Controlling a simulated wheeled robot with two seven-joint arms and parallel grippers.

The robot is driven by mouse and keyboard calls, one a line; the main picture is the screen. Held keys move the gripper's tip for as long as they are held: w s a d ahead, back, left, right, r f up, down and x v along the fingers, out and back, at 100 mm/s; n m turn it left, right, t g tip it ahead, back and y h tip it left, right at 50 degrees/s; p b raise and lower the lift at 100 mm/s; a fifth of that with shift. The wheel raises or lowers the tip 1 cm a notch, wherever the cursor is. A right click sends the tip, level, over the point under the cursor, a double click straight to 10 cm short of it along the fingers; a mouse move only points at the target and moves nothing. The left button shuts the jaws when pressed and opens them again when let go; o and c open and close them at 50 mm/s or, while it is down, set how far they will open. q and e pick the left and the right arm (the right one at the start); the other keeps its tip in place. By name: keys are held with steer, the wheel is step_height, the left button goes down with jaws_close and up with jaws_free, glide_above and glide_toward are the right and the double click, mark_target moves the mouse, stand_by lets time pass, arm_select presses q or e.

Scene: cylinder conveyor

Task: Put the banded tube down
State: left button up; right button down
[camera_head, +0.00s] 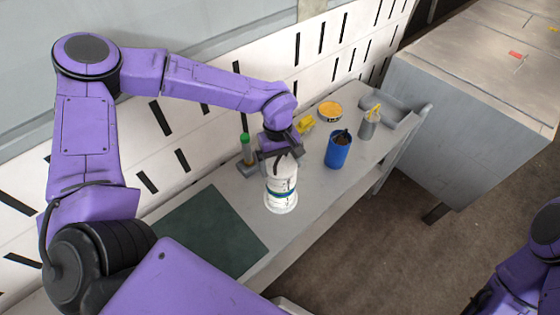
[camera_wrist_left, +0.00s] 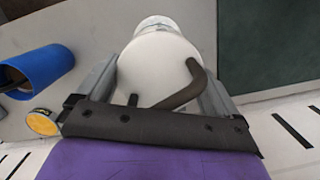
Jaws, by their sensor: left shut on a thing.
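The banded tube (camera_head: 281,192) is white with a dark teal band around it. It is close to upright at the bench's front half, right of the dark green mat (camera_head: 208,232). My left gripper (camera_head: 279,160) is shut on its upper end from above. In the left wrist view the tube's white end (camera_wrist_left: 157,55) sits between the two grey fingers, with a dark curved piece across it. I cannot tell whether its lower end touches the bench (camera_head: 318,190). My right gripper is out of view.
A blue cup (camera_head: 338,153) holding dark items stands right of the tube. Behind are a green-capped item (camera_head: 245,147), a small yellow object (camera_head: 305,124), a yellow-topped round tin (camera_head: 330,112), a grey container (camera_head: 368,124) and a grey tray (camera_head: 396,113). A slotted wall panel backs the bench.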

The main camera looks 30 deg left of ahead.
arm_select(q)
steer(key=o, duration=1.4)
steer(key=shift+o, duration=0.2)
step_height(320, 180, up, 12)
steer(key=w+a+b, duration=0.1)
steer(key=shift+w+a+b, duration=0.15)
steer(key=shift+b, duration=0.15)
steer(key=shift+r, duration=0.1)
